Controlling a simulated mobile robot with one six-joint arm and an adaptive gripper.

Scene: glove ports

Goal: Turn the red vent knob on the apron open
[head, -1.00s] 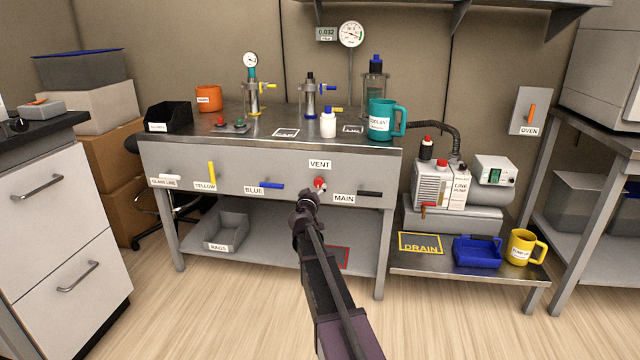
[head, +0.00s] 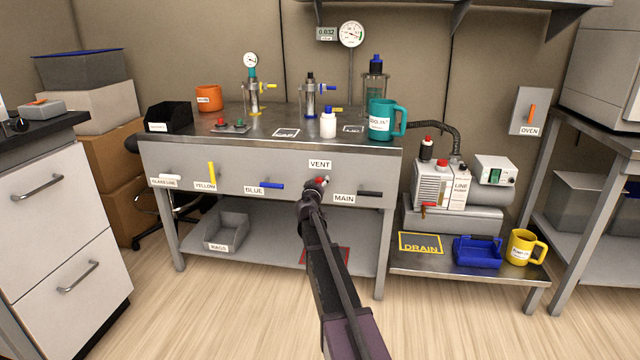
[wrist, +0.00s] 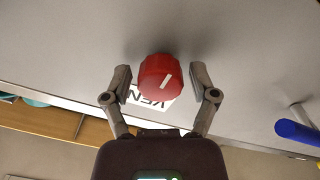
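The red vent knob (wrist: 160,77), with a white pointer line, sits on the grey apron (head: 230,180) below the VENT label (head: 320,164). In the head view the knob (head: 321,182) is partly hidden by my arm. In the wrist view my gripper (wrist: 161,80) is open, with one finger on each side of the knob. A gap shows between each finger and the knob, so it does not grip it. The white line slants from the knob's middle toward the lower right in the wrist view.
The blue handle (head: 270,185) is left of the knob and the black MAIN handle (head: 370,193) is right of it. The yellow handle (head: 211,172) is farther left. A teal mug (head: 381,120) and white bottle (head: 328,124) stand on the bench above.

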